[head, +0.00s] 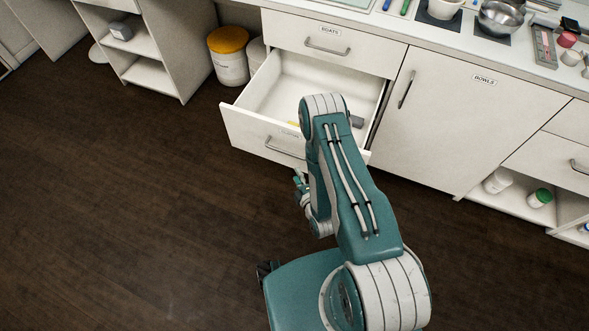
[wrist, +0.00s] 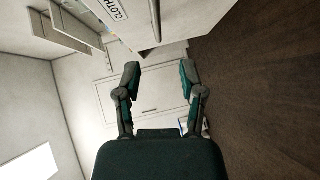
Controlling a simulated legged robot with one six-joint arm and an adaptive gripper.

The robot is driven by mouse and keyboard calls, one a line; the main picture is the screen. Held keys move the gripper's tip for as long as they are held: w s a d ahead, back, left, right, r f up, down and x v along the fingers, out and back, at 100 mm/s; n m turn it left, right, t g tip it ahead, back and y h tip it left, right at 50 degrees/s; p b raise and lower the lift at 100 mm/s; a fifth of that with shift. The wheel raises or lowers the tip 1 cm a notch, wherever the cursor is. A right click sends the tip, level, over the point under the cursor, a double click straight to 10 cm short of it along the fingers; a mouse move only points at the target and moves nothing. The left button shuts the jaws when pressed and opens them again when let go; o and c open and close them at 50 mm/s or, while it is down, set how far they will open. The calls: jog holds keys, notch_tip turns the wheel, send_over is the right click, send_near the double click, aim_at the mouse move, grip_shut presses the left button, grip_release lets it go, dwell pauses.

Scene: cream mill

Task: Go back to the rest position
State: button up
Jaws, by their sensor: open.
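My gripper (wrist: 160,80) is open and empty in the wrist view, its two dark fingers apart with only pale background between them. In the head view a small part of my gripper (head: 299,182) shows left of my folded arm, just in front of the open drawer (head: 236,127). My arm covers the rest of it. The task names no other object.
The open drawer holds a grey item (head: 357,121) and a yellow item (head: 293,124). A closed drawer (head: 290,38) sits above, and a closed cupboard door (head: 455,120) right. A yellow-lidded tub (head: 230,65) stands left. The dark floor (head: 120,200) is clear at left.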

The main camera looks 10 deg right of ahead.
dwell(0.5)
jog(key=w+d+r+m+g, duration=0.1)
jog(key=w+r+m, duration=0.1)
jog(key=w+r, duration=0.35)
jog(key=w+r+m+g+h, duration=0.1)
jog(key=w+r+m, duration=0.15)
jog(key=r, duration=0.55)
jog(key=w+d+r+m+g, duration=0.1)
jog(key=w+r, duration=0.3)
jog(key=r, duration=0.3)
notch_tip(320, 180, up, 9)
jog(key=s+m+g+h, duration=0.1)
jog(key=s+m+g, duration=0.1)
jog(key=m, duration=0.1)
jog(key=s+d+r+m+g+h, duration=0.1)
jog(key=s+r+m+g, duration=0.3)
jog(key=s+r, duration=0.9)
jog(key=s+r+m, duration=0.3)
jog(key=s, duration=0.5)
jog(key=s+r+m+g, duration=0.1)
jog(key=s+r+m, duration=0.2)
jog(key=s, duration=0.5)
jog(key=shift+s+a+r, duration=0.15)
jog(key=shift+s+a, duration=0.15)
jog(key=shift+s, duration=0.05)
jog(key=shift+w, duration=0.1)
